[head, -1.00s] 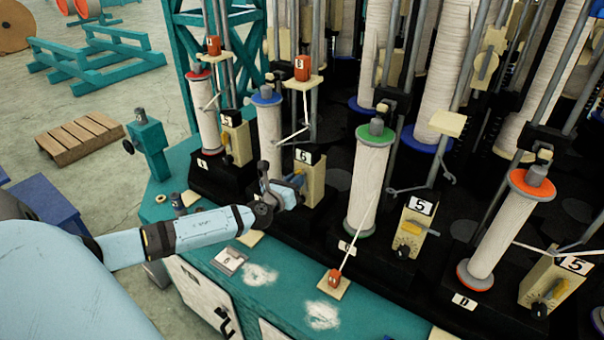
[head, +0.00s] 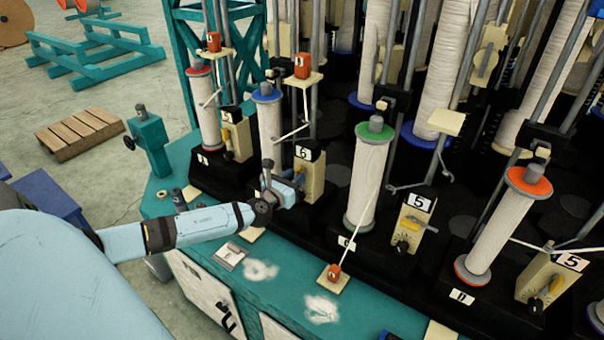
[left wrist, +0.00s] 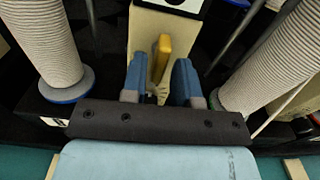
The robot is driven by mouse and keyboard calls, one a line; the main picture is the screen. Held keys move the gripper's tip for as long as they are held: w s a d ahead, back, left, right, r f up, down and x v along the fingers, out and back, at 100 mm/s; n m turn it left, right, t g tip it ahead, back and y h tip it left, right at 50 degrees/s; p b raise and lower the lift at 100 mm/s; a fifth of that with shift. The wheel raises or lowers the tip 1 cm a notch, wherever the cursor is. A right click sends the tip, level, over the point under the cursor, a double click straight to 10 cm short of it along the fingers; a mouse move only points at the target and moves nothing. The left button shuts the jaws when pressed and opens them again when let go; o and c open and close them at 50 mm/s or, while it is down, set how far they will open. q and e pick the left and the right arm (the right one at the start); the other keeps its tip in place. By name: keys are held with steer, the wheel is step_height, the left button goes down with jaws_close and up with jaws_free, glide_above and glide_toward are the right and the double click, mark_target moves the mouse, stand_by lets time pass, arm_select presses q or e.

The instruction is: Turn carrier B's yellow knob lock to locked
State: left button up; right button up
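Carrier B has a white bobbin with a blue top (head: 267,93) and a cream lock box (head: 312,177) labelled 6. Its yellow knob (left wrist: 161,58) stands nearly upright on the box face in the left wrist view. My left gripper (head: 298,182) is at the front of this box. In the left wrist view its two blue fingers (left wrist: 160,82) stand on either side of the knob, with narrow gaps visible. In the head view the gripper hides the knob. My right gripper is not in view.
Neighbouring bobbins with a red top (head: 197,70), a green top (head: 376,130) and an orange top (head: 530,180) stand close by. A pallet (head: 78,137) lies on open floor.

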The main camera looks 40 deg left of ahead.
arm_select(q)
steer(key=s, duration=0.6)
steer(key=shift+s+d+p, duration=0.3)
steer(key=shift+s+d, duration=0.05)
stand_by(0.3)
